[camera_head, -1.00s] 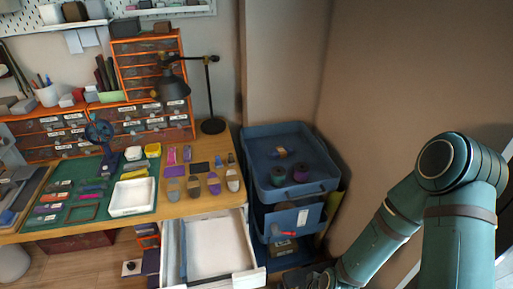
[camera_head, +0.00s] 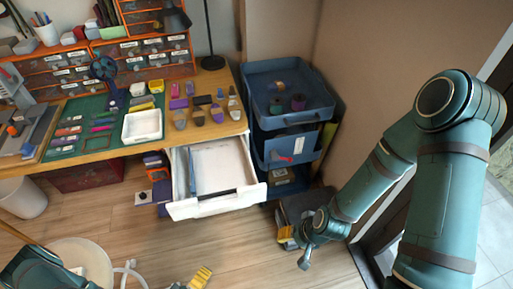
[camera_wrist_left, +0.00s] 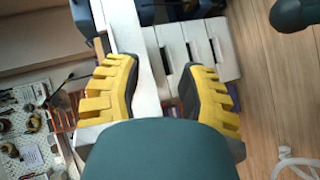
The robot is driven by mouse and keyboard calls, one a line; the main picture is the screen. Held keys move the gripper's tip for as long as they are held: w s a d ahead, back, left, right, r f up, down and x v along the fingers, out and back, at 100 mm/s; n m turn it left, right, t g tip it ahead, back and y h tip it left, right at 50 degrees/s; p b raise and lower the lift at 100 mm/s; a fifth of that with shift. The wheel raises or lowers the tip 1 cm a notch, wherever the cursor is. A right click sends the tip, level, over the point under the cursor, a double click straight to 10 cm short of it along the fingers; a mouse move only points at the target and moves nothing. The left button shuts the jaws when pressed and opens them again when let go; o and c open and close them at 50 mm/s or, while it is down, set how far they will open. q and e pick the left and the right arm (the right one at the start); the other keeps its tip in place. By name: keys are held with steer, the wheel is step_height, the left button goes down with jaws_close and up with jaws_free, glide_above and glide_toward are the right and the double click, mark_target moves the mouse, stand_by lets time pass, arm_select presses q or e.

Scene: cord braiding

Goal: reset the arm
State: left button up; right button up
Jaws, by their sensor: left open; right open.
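My left gripper (camera_head: 190,281) is at the bottom edge of the head view, left of centre, above the wood floor and partly cut off. In the left wrist view its two yellow ridged fingers (camera_wrist_left: 158,92) stand wide apart with nothing gripped between them. Pale drawer-like surfaces lie beyond them. My teal left arm shows at the bottom left corner of the head view. My right gripper (camera_head: 287,238) hangs low at the end of the teal right arm, beside a dark object by the cart. It is small and partly hidden there, but open.
An open white drawer (camera_head: 217,205) sticks out below the wooden workbench (camera_head: 93,157). A blue tiered cart (camera_head: 290,126) with spools stands right of it. A round pale stool-like top (camera_head: 85,262) and a white hose-like piece (camera_head: 130,272) are near my left arm. Floor between is clear.

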arm_select(q)
steer(key=w+d+r+m+g+y, duration=0.1)
steer(key=w+d+r+m+g, duration=0.25)
steer(key=w+m+g, duration=0.5)
steer(key=d+r+g+y, duration=0.1)
steer(key=d+r+g, duration=0.1)
steer(key=r, duration=0.5)
steer(key=shift+w+d+m+g, duration=0.2)
steer(key=shift+d+m+g, duration=0.15)
steer(key=shift+d, duration=0.5)
steer(key=shift+r, duration=0.1)
stand_by(0.7)
